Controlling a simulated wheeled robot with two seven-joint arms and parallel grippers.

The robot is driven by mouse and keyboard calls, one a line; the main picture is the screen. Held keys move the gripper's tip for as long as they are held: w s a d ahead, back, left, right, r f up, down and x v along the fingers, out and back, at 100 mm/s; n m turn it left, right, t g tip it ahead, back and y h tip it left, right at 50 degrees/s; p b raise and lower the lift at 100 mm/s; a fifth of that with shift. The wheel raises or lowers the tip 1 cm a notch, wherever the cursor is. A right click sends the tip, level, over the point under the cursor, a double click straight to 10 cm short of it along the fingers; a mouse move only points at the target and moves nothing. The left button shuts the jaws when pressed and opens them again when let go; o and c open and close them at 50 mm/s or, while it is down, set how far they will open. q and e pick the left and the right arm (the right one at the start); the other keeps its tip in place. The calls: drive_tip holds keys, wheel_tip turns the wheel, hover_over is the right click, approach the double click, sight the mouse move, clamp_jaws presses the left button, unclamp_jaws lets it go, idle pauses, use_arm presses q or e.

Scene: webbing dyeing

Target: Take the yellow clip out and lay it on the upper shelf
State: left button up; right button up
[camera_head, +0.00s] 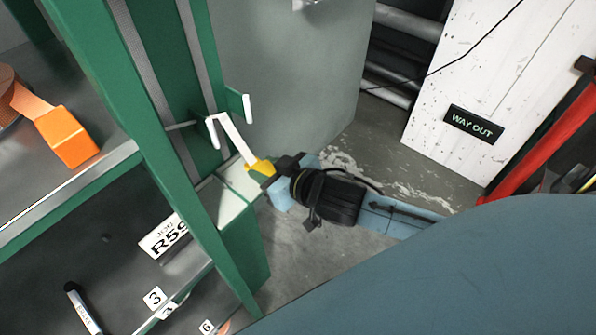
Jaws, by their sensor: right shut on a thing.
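The yellow clip (261,169) is at the tips of my right gripper (268,174), which is shut on it. The gripper's arm comes in from the lower right, beside the green rack. A white strip (237,139) runs up and left from the clip to a white hooked end near the rack's post; I cannot tell whether the clip is joined to it. The upper shelf (55,195) is a grey surface with a pale front edge at left, apart from the clip. My left gripper is not in view.
An orange block (66,137) with a strap lies on the upper shelf; its front part is bare. A green post (160,150) stands between shelf and gripper. Below are labels, including R59 (165,236), and a black-and-white pen-like item (83,308). A grey panel (290,75) stands behind.

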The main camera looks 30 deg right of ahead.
sight(247, 165)
drive_tip(key=w+a, duration=0.1)
drive_tip(key=w, duration=0.2)
drive_tip(key=w+a, duration=0.1)
drive_tip(key=shift+w+a+r, duration=0.15)
drive_tip(key=shift+a+r, duration=0.15)
drive_tip(key=shift+r, duration=0.1)
drive_tip(key=shift+w+a+r, duration=0.2)
drive_tip(key=shift+w+r, duration=0.05)
drive_tip(key=shift+r+p, duration=4.25)
drive_tip(key=shift+r, duration=2.75)
drive_tip(key=s+d+f+b, duration=0.1)
drive_tip(key=s+d+f, duration=0.2)
drive_tip(key=s, duration=0.6)
drive_tip(key=shift+s+d+f, duration=0.15)
drive_tip(key=shift+d+f, duration=0.25)
drive_tip(key=shift+f, duration=0.15)
